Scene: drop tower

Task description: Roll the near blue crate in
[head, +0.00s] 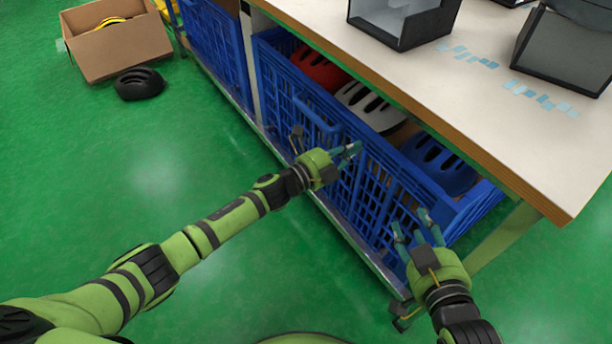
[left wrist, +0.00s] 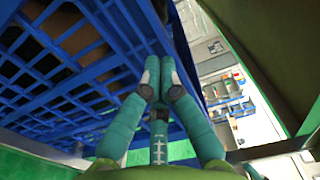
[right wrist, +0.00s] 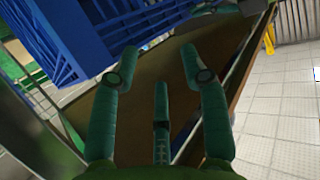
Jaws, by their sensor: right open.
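The near blue crate (head: 375,190) is a slatted plastic bin under the table, its open top partly outside the table edge. It holds a red helmet (head: 318,68), a white helmet (head: 370,105) and a blue helmet (head: 440,163). My left gripper (head: 348,152) is at the crate's front wall, near the top rim; its fingertips (left wrist: 160,80) are close together against the blue lattice in the left wrist view. Whether they pinch the rim is unclear. My right gripper (head: 418,228) is open and empty by the crate's near right end, its fingers (right wrist: 160,75) spread in the right wrist view.
The table (head: 500,110) overhangs the crate and bears dark-edged clear bins (head: 405,20). A far blue crate (head: 215,45) stands beyond a table leg. A metal rail (head: 345,230) runs along the crate's foot. A cardboard box (head: 115,45) and black helmet (head: 140,84) lie on the green floor.

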